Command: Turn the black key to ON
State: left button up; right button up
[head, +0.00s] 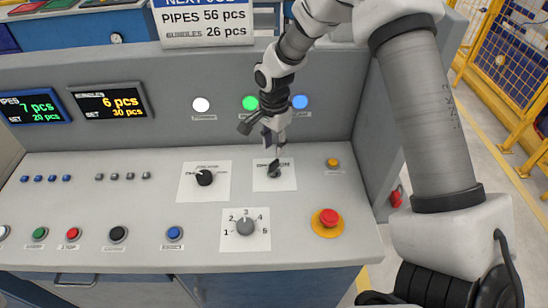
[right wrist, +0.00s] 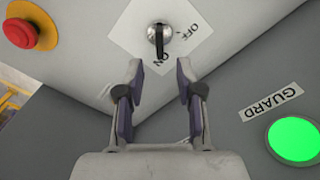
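The black key (head: 274,170) sits on a white label plate on the sloped console, right of the black selector knob. In the right wrist view the key (right wrist: 159,40) shows as a narrow black bar on a round silver lock. The bar runs up and down in the picture, its lower end near the word ON; OFF is at upper right. My right gripper (head: 270,138) is above and behind the key in the head view. In the right wrist view its fingers (right wrist: 161,75) are apart, with nothing between them, and the key lies beyond their tips. My left gripper is not in view.
A red emergency button (head: 329,218) on a yellow base stands at front right, with a small yellow button (head: 333,162) behind it. A numbered grey knob (head: 245,227) is in front of the key. A black selector (head: 204,178) is to the left. Lamps line the upright panel behind.

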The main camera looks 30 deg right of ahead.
aim_at(274, 162)
notch_tip(274, 162, up, 5)
jog(key=shift+f, duration=0.15)
dwell(0.3)
